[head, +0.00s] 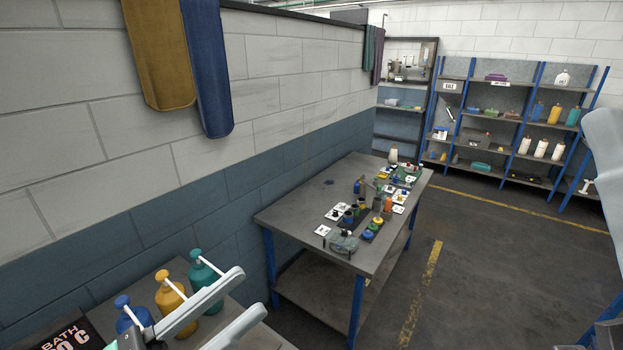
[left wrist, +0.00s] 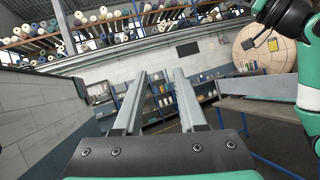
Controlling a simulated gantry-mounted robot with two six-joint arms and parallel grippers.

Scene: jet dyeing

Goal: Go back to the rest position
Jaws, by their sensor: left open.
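My left gripper (head: 250,291) reaches in at the bottom left of the head view, with its two long pale fingers spread apart and nothing between them. It is in front of and above the near table, partly covering the pump bottles there. In the left wrist view the same gripper (left wrist: 160,75) points out into the room, its fingers apart and empty.
Blue, orange (head: 171,298) and teal (head: 205,275) pump bottles stand close by the left fingers. A grey worktable (head: 285,217) with small jars and cards stands beyond, against the wall. Blue-framed shelves (head: 513,118) stand at the back. Open floor (head: 480,270) lies to the right.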

